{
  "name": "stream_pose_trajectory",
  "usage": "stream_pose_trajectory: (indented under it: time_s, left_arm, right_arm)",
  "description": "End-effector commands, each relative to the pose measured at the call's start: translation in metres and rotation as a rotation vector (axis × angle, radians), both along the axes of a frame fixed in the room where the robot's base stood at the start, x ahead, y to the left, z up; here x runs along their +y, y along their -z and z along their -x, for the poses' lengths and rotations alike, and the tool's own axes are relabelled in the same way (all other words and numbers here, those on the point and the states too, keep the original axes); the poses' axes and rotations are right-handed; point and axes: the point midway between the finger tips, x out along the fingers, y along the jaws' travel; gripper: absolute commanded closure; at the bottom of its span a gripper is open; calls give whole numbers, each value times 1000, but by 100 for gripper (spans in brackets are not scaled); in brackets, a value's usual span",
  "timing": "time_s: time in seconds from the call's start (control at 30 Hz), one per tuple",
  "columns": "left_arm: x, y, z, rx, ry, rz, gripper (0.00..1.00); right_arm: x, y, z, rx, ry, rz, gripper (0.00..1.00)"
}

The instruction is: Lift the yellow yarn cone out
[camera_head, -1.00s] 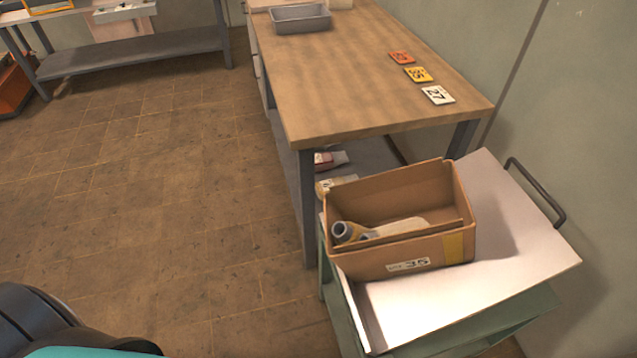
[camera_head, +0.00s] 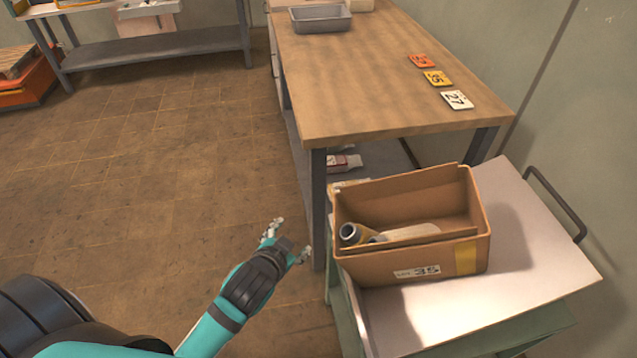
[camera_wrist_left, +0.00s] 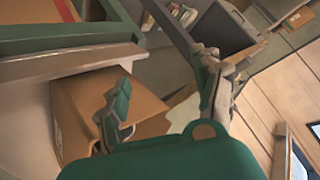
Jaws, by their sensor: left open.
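A cardboard box (camera_head: 405,265) labelled 35 stands on a cart beside the wooden table. In it lie a cone with a dark hollow end and a yellowish body (camera_head: 353,235) and a pale cone (camera_head: 412,234), both partly hidden by the box's front wall and an inner flap. My left gripper (camera_head: 287,241) is open and empty, left of the box and apart from it. In the left wrist view its two spread fingers (camera_wrist_left: 165,98) show with nothing between them, and a brown carton face (camera_wrist_left: 85,115) lies behind. My right gripper is not in view.
The cart's pale top (camera_head: 535,240) has free room right of the box, and a dark handle (camera_head: 556,205) rises at its right edge. The wooden table (camera_head: 370,75) bears several number tags (camera_head: 438,77) and a grey tray (camera_head: 320,19). Floor is clear at left.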

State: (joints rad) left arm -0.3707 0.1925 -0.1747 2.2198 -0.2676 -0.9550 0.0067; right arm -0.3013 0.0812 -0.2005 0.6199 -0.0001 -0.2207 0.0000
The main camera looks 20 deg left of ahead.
Motion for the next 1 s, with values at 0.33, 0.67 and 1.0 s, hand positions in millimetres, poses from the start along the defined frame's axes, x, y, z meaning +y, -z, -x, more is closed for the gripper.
stream_pose_trajectory:
  time_s: [0.33,0.67,1.0]
  left_arm:
    - [-22,-198,-69,-685,191,-269,33]
    - [-126,-352,-35,-1406,635,-725,33]
    - [-219,-304,25,-1758,1485,-1401,33]
  right_arm:
    - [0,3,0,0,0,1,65]
    - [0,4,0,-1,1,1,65]
    - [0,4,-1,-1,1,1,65]
